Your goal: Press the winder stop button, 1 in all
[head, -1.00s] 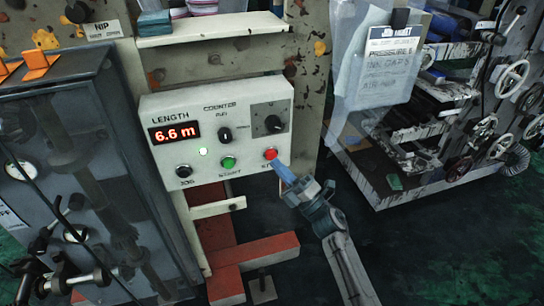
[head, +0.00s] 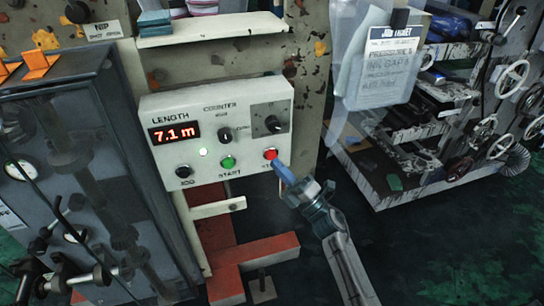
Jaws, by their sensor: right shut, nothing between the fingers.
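The winder control panel (head: 214,105) is a pale box with a red length display (head: 174,133) reading 7.1 m. The red stop button (head: 270,154) sits at its lower right, and its label is partly hidden by my gripper. My right gripper (head: 283,170) is shut and empty, its blue fingertips just below and right of the red button. I cannot tell whether they touch it. A green start button (head: 228,162) and a black jog button (head: 183,171) are to its left. A small lamp (head: 203,152) is lit. My left gripper is not in view.
A dark cabinet (head: 80,130) stands at left. A shelf (head: 210,30) is above the panel. A job ticket (head: 390,65) hangs at right, before a machine with several handwheels (head: 512,78). Red framework (head: 255,262) is below the panel. Dark floor is open at lower right.

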